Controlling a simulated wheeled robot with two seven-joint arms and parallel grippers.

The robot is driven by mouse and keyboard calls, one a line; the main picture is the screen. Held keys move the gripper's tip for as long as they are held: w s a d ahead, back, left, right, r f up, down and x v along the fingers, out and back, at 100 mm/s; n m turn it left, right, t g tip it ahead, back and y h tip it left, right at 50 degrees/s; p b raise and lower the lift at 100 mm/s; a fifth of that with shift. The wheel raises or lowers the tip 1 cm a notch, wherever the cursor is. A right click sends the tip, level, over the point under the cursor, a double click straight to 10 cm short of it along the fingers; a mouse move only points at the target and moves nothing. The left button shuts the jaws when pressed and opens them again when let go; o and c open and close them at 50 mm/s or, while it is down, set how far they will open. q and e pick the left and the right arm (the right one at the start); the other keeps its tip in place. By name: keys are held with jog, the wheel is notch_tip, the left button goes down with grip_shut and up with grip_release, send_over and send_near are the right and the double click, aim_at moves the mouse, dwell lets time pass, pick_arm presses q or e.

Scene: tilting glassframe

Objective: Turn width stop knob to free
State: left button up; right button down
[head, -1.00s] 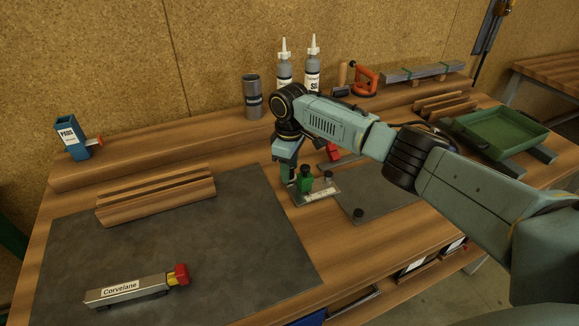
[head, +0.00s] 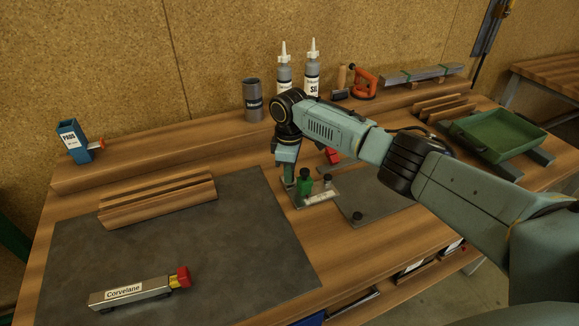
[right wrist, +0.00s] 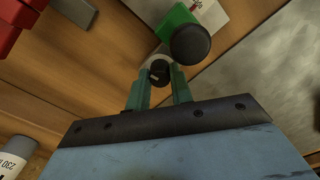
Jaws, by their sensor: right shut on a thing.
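The width stop is a flat metal plate with a scale (head: 322,196), carrying a green block (head: 305,184) and a dark knob (head: 327,180) beside it. My right gripper (head: 289,183) points down at the plate's left end, next to the green block. In the right wrist view, its two green fingers (right wrist: 158,82) are shut on a small dark knob with a pale mark (right wrist: 158,70). The green block (right wrist: 177,22) and a larger black knob (right wrist: 190,43) show just beyond the fingers. What the knob's mark points to cannot be read. My left gripper is out of view.
A grey mat (head: 220,255) bears a grooved wooden block (head: 160,197) and a Corvelane tool (head: 130,292). Bottles (head: 312,75) and a can (head: 253,100) stand behind; a green tray (head: 498,134) is at right.

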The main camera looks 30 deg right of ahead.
jog(key=n+p, duration=0.1)
jog(key=n, duration=0.2)
jog(key=shift+r+n+p, duration=0.1)
jog(key=shift+n+p, duration=0.2)
jog(key=n, duration=0.3)
jog(key=shift+n+p, duration=0.3)
jog(key=shift+p, duration=0.05)
jog(key=n, duration=0.4)
jog(key=shift+n, duration=2.3)
jog(key=c, duration=1.2)
grip_release()
jog(key=shift+c, duration=0.2)
